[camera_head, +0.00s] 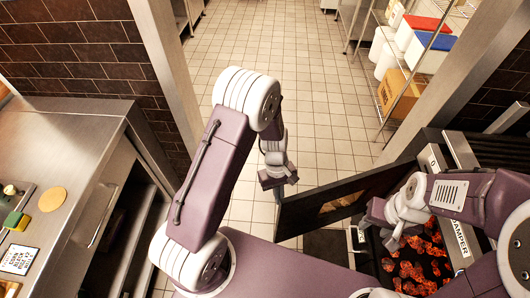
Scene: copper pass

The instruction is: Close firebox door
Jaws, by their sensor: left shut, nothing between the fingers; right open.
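The firebox door (308,212) is a dark panel that stands open, sticking out to the left from the firebox. A brownish patch shows on its inner face. Glowing coals (415,268) show in the open firebox on the right. My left gripper (280,186) is shut and empty, close to the door's free left edge; I cannot tell if it touches. My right gripper (376,211) is open, in front of the door near its right part and above the firebox opening. My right arm hides part of the door and the opening.
A "DAMPER" label (459,238) is on the firebox's right side. A steel counter (60,140) with a sponge and board stands at left. A wire shelf (385,110) with boxes and tubs stands at back right. The tiled floor (270,50) beyond is clear.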

